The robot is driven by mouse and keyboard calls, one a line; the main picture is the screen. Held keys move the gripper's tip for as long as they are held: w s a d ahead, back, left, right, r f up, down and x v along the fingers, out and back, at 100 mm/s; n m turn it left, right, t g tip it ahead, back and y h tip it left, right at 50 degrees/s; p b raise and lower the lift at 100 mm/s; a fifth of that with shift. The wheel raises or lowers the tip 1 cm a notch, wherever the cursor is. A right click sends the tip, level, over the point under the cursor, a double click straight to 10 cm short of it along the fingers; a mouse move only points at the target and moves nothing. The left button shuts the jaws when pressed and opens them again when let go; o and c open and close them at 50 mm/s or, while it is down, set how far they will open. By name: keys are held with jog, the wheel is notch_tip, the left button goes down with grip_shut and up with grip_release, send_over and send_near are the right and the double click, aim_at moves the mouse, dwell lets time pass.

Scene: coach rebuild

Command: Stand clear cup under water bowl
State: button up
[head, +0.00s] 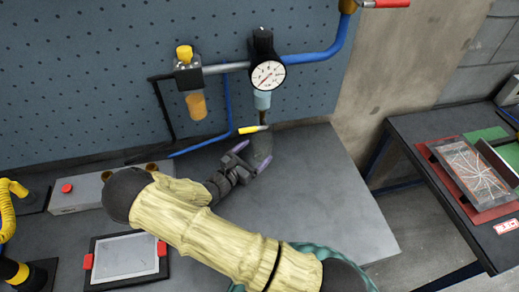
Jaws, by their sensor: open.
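The water bowl appears to be the pale blue bowl (262,100) hanging below the dial gauge on the pegboard, with a narrow drain under it. The clear cup seems to be the greyish see-through shape (262,146) low under that drain, close to the bench top. My gripper (251,156) has purple fingertips and is open at the cup, with one finger on its left and the other near its lower front. Whether the fingers touch the cup, and whether its base rests on the bench, I cannot tell. A yellow-tipped lever (249,130) crosses near the cup's top.
An amber bowl (196,105) hangs left under a yellow knob. The pegboard (90,75) backs the grey bench (340,215), clear at right. A grey box with a red button (75,193) and a framed tablet (125,256) lie left. Another table (430,130) stands right.

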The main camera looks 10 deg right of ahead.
jog(key=b+v, duration=0.1)
jog(key=v, duration=0.7)
jog(key=shift+s+a, duration=0.2)
jog(key=shift+a, duration=0.05)
jog(key=s+d+m+g, duration=0.1)
jog(key=d+m+g, duration=0.1)
jog(key=s+d+m+g, duration=0.1)
jog(key=d+g, duration=0.1)
jog(key=s+d+m+g, duration=0.2)
jog(key=shift+d+r+m+g+y, duration=0.1)
jog(key=shift+d+m+g+y, duration=0.2)
jog(key=shift+y, duration=0.1)
jog(key=s+d+m+g+y, duration=0.1)
jog(key=s+m+y, duration=0.1)
jog(key=s+d+r+m+g+y, duration=0.1)
jog(key=s+m+g, duration=0.1)
jog(key=s+d+m+g+y, duration=0.1)
jog(key=s+m+g+y, duration=0.1)
jog(key=m, duration=0.1)
jog(key=shift+s+r+y, duration=0.1)
jog(key=shift+r+y, duration=0.1)
jog(key=shift+y, duration=0.1)
jog(key=s+r+m+t+y, duration=0.3)
jog(key=r+m+y, duration=0.5)
jog(key=r+m, duration=0.3)
jog(key=shift+s+d+m+t, duration=0.3)
jog(key=shift+s+d+m, duration=0.05)
jog(key=shift+m, duration=0.15)
